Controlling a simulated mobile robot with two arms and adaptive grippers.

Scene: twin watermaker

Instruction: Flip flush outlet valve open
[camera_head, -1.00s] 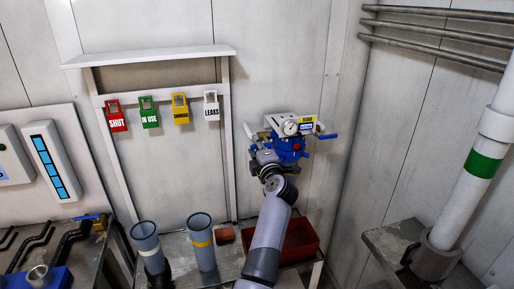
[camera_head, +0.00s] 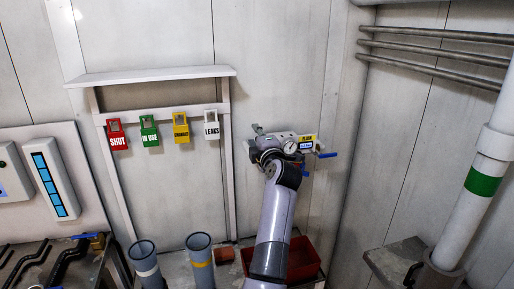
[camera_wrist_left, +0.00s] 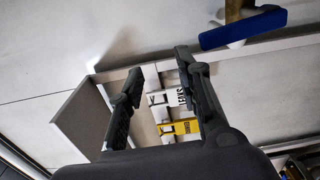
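A valve unit with a round gauge (camera_head: 290,147) is on the back wall in the head view. A yellow label (camera_head: 307,138) is at its upper right, and a blue lever (camera_head: 328,155) sticks out to its right. My arm hides much of the unit's lower part. My left gripper is mostly hidden behind its own wrist in the head view. In the left wrist view my left gripper (camera_wrist_left: 158,61) is open, with nothing between its fingers. A blue lever (camera_wrist_left: 243,27) lies beyond and right of the fingertips, apart from them. My right gripper is not in view.
Several coloured tags, including a white LEAKS tag (camera_head: 211,124), hang on a rack left of the unit. A red bin (camera_head: 303,258) and two grey tubes, one nearer (camera_head: 200,262), stand below. A white pipe (camera_head: 479,195) is at right.

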